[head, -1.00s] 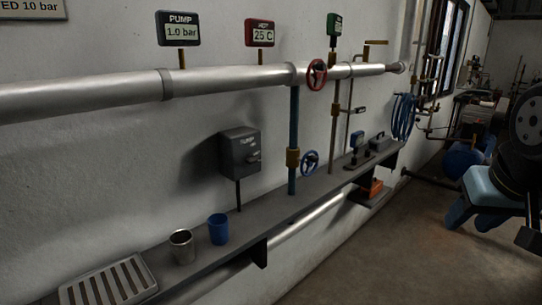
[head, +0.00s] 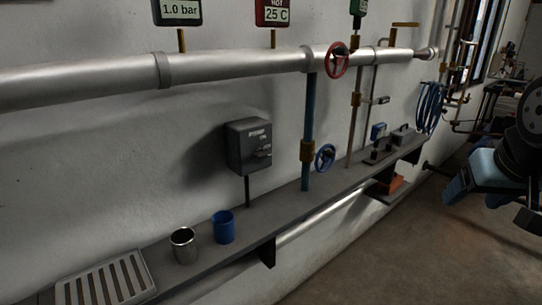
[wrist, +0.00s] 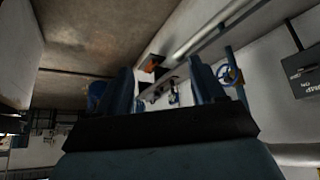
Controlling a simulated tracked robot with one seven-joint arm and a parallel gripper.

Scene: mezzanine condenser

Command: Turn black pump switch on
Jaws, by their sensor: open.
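The black pump switch box (head: 248,146) is fixed to the wall above the shelf, left of the blue vertical pipe, in the head view. A small knob shows on its right front; I cannot read its position. Part of the box also shows at the right edge of the wrist view (wrist: 300,62). In the wrist view my gripper (wrist: 160,85) is open, its two blue fingers apart with nothing between them. It is well away from the switch. My arm shows at the right edge of the head view; the fingertips are not clear there.
A shelf (head: 200,262) carries a metal cup (head: 184,245), a blue cup (head: 223,227) and a slotted tray (head: 106,283). A red handwheel (head: 337,59) and a blue handwheel (head: 326,157) stick out from the pipes. The floor (head: 400,260) before the shelf is clear.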

